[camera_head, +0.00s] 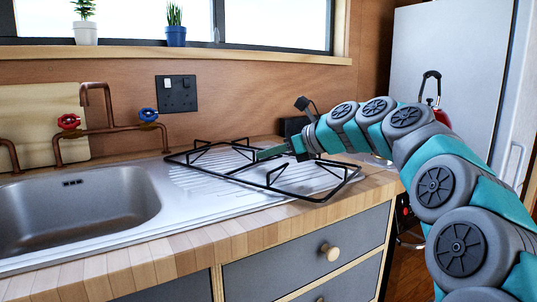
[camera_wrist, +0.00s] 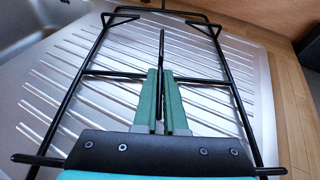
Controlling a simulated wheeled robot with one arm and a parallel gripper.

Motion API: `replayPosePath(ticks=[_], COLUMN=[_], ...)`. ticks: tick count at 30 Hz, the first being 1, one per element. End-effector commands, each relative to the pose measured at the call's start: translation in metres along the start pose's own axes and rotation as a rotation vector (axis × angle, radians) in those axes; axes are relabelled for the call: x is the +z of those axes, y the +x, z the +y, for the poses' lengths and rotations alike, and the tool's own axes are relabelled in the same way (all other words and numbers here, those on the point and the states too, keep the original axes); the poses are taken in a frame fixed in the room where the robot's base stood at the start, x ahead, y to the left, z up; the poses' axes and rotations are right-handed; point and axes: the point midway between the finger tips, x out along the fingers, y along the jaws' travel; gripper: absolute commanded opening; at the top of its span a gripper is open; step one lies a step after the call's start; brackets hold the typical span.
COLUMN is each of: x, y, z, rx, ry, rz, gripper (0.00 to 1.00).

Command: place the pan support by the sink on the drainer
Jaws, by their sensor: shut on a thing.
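The pan support is a black wire frame (camera_head: 262,187) over the ribbed metal drainer (camera_head: 186,181), right of the sink basin (camera_head: 75,210). Its right corner reaches near the wooden counter edge. My gripper (camera_head: 262,154) is shut on a bar of the pan support, near its middle. In the wrist view, the green fingers (camera_wrist: 161,85) close on a thin upright bar, and the frame (camera_wrist: 232,85) spreads around them over the ribs of the drainer (camera_wrist: 60,95). I cannot tell whether the frame touches the drainer everywhere.
Copper taps with a red knob (camera_head: 69,121) and a blue knob (camera_head: 148,115) stand behind the basin. A wooden board (camera_head: 40,115) leans on the wall. Two potted plants stand on the sill. A red kettle (camera_head: 436,108) is partly hidden behind my arm.

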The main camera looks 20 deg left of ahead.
Motion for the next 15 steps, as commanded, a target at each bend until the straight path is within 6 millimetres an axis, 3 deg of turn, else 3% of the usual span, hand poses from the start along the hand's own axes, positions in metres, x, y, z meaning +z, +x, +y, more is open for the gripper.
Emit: replayPosePath(ticks=[4,5,12,15], x=[0.0019,0.0008,0.0003,0.0002], y=[-0.0011,-0.0007,-0.0003,-0.0002], z=[-0.0002,-0.0004,-0.0004,-0.0004], rx=[-0.001,-0.002,-0.001,-0.001], ry=[0.0,0.0,0.0,0.0], rz=[-0.003,-0.001,0.0,0.0], gripper=[0.0,0.12,0.39,0.39])
